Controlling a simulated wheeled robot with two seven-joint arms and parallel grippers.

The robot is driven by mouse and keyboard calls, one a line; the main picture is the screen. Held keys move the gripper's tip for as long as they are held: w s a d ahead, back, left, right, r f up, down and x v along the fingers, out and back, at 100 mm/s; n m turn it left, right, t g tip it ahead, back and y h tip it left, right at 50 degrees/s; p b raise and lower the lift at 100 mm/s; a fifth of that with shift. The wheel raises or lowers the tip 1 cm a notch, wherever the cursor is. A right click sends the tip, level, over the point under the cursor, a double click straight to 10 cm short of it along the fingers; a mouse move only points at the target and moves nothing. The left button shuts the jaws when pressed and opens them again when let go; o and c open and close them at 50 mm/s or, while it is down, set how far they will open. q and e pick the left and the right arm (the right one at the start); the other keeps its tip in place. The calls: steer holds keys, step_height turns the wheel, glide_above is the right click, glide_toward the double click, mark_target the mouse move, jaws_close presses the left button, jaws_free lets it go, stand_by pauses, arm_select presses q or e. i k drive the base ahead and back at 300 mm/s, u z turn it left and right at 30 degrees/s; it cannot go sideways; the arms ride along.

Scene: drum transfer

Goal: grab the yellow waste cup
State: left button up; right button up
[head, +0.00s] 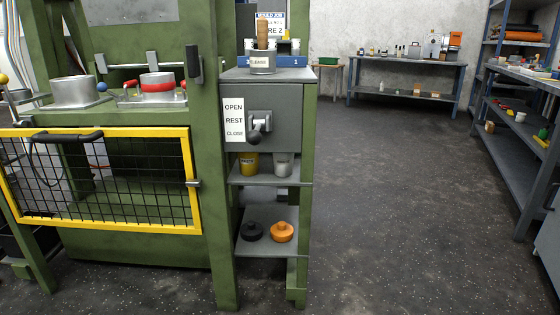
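The yellow waste cup (248,164) stands upright on the upper open shelf of the green machine's side stand, below the grey lever box. Dark lettering shows on its front. A grey metal cup (283,165) stands just to its right on the same shelf. Neither of my grippers is in the head view.
The shelf (262,181) sits between green posts under the lever box (278,110). A lower shelf holds a black knob (252,231) and an orange knob (282,232). A yellow-framed mesh guard (100,228) is at left. Open floor (400,220) lies to the right.

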mark_target(247, 162)
steer(key=k, duration=0.2)
steer(key=u, duration=0.9)
steer(key=i, duration=1.45)
steer(key=z, duration=0.25)
